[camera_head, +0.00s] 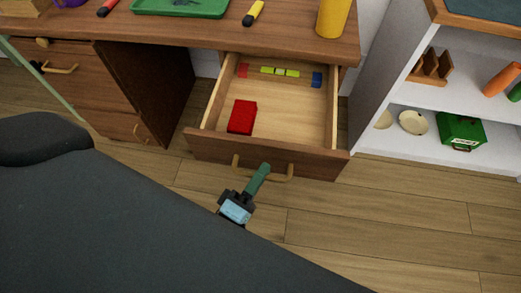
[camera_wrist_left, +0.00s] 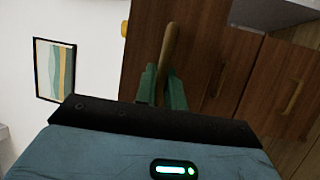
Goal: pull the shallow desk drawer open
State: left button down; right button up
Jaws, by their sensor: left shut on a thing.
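The shallow desk drawer (camera_head: 320,165) is under the desk top (camera_head: 200,32) in the head view. It stands well open, with its inside showing. Its brass bar handle (camera_head: 287,176) is on the front panel. My left gripper (camera_head: 264,168) is at the middle of this handle, its green fingers closed on it. In the left wrist view the handle (camera_wrist_left: 171,42) rises from between the two green fingers (camera_wrist_left: 163,88). My right gripper is not in view.
In the drawer lie a red box (camera_head: 242,117) and a yellow-green level-like bar (camera_head: 280,72). A green tray (camera_head: 180,7) and a yellow cylinder (camera_head: 333,18) stand on the desk. A white shelf (camera_head: 385,75) stands close at right. Bare wood floor (camera_head: 400,220) lies in front.

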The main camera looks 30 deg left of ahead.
pick_arm(q)
jog(key=c, duration=1.5)
grip_release()
jog(key=d+v, duration=0.1)
jog(key=v, duration=0.6)
jog(key=shift+s+a, duration=0.45)
jog(key=shift+a, duration=0.1)
jog(key=shift+f, duration=0.1)
